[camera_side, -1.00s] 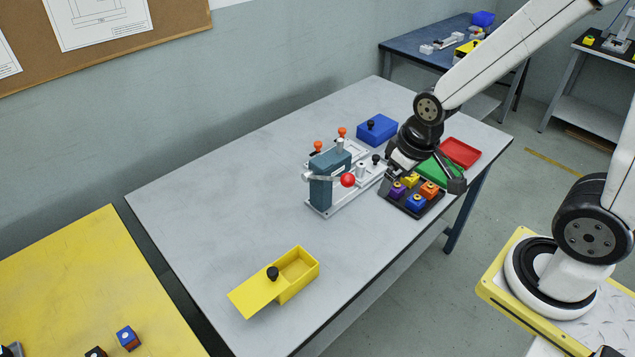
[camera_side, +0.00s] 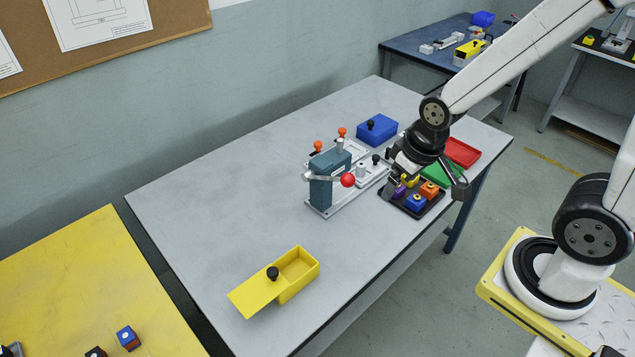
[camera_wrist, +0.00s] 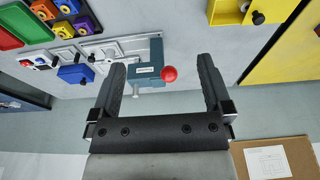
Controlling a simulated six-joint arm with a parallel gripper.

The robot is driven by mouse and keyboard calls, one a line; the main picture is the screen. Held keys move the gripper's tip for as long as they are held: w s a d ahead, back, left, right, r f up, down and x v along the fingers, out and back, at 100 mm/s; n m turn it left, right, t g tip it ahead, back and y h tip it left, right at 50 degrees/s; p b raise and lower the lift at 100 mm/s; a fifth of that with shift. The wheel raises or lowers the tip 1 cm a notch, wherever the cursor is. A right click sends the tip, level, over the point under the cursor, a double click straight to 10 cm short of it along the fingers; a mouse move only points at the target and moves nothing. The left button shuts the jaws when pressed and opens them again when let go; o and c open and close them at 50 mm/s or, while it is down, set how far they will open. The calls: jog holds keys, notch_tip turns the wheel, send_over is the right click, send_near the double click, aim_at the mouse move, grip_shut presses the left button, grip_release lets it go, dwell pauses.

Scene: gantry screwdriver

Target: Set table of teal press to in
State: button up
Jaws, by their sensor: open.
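The teal press (camera_side: 322,190) stands on the grey workbench in the side view, with a red ball (camera_side: 348,181) on its lever. Its light-grey table carries a small block (camera_side: 361,170) and a black knob (camera_side: 376,159), on the rail to the right of the press body. The table appears to sit out from under the press. In the wrist view the press (camera_wrist: 145,70) and red ball (camera_wrist: 169,74) show between the fingers. My gripper (camera_wrist: 162,62) is open and empty. In the side view it hovers right of the press table, partly hiding the black tray.
A black tray (camera_side: 428,208) of coloured blocks lies right of the press. A blue box (camera_side: 376,132), a green tray (camera_side: 437,174) and a red tray (camera_side: 463,151) are nearby. An open yellow box (camera_side: 298,269) stands in front. The bench's left part is clear.

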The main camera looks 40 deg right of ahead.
jog(key=c, duration=0.3)
jog(key=shift+w+d, duration=0.15)
jog(key=shift+w, duration=0.25)
jog(key=shift+c, duration=0.3)
jog(key=m+t+h, duration=0.1)
jog(key=m+t, duration=0.1)
jog(key=m, duration=0.1)
send_near(377, 156)
jog(key=shift+w+f, duration=0.25)
jog(key=shift+f, duration=0.15)
jog(key=shift+f, duration=0.1)
jog(key=shift+x, duration=3.8)
